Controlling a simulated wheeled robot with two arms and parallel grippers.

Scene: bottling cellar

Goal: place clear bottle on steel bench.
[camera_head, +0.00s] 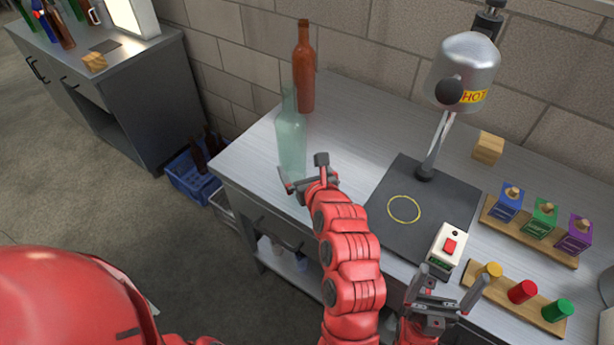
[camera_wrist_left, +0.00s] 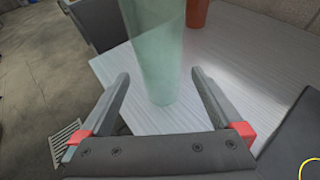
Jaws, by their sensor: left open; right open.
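The clear bottle (camera_head: 290,140) is pale green and see-through. It stands upright on the steel bench (camera_head: 345,120) near its left end. In the left wrist view the bottle (camera_wrist_left: 157,60) rises just beyond the fingertips, with its base on the bench (camera_wrist_left: 215,105) and its top cut off. My left gripper (camera_head: 305,172) is open at the bottle's near side; in the wrist view its fingers (camera_wrist_left: 160,80) are spread with nothing held between them. My right gripper (camera_head: 447,288) is open and empty over the bench's front edge.
A brown bottle (camera_head: 304,68) stands behind the clear one. A dark mat (camera_head: 385,215) with a yellow ring lies right, under a steel "HOT" lamp head (camera_head: 466,62). A switch box (camera_head: 447,245), coloured blocks (camera_head: 509,203) and coloured stoppers (camera_head: 522,291) are further right. A blue crate (camera_head: 188,178) is on the floor.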

